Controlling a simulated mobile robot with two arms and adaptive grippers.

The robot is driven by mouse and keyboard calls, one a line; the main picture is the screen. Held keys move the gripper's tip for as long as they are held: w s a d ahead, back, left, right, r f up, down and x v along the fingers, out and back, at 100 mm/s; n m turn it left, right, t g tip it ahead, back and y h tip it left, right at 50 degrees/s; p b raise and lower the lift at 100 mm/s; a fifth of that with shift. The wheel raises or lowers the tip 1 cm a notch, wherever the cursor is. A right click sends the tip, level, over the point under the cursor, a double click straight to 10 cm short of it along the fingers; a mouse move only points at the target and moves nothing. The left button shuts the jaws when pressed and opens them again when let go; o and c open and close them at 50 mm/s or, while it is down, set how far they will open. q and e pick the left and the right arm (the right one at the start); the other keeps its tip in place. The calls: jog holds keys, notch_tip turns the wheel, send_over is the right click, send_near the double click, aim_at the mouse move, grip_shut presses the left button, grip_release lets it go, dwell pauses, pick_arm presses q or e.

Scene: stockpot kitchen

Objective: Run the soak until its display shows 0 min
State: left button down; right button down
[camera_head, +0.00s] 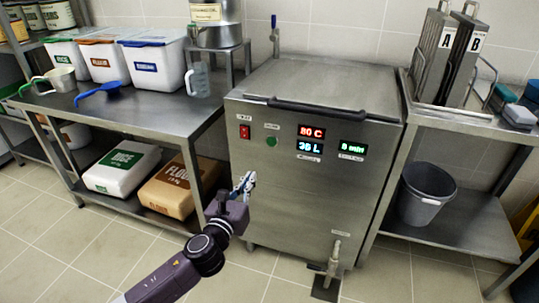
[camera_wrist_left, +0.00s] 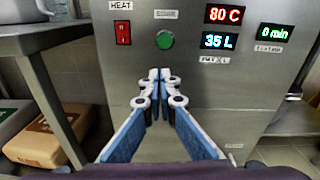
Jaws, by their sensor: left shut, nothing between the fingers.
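The steel boiler cabinet (camera_head: 290,190) stands at the centre with its lid (camera_head: 320,85) down. Its green display (camera_head: 352,147) appears to read 0 min, and in the left wrist view (camera_wrist_left: 273,32) it also looks like 0 min. A red display (camera_head: 311,132) reads 80 C. A blue display (camera_wrist_left: 219,41) appears to read 35 L. A round green button (camera_wrist_left: 165,40) and a red heat switch (camera_wrist_left: 123,32) are on the front. My left gripper (camera_head: 246,182) is shut and empty before the panel, below the button; contact cannot be told. My right gripper is out of view.
A drain tap (camera_head: 333,262) sticks out low on the cabinet. A grey bucket (camera_head: 425,190) stands on the right table's lower shelf. The left table (camera_head: 140,108) holds white bins, scoops and a jug. Sacks (camera_head: 122,165) lie below. Floor in front is clear.

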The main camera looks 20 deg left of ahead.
aim_at(271, 142)
pick_arm(q)
jog(key=shift+d+r+m+t, duration=0.2)
jog(key=shift+r+m, duration=0.1)
jog(key=shift+r, duration=0.2)
jog(key=shift+d+r+m+t, duration=0.15)
jog(key=shift+r+m, duration=0.15)
jog(key=shift+r, duration=0.2)
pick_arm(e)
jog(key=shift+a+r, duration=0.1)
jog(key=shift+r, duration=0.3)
pick_arm(q)
jog(key=shift+w, duration=0.1)
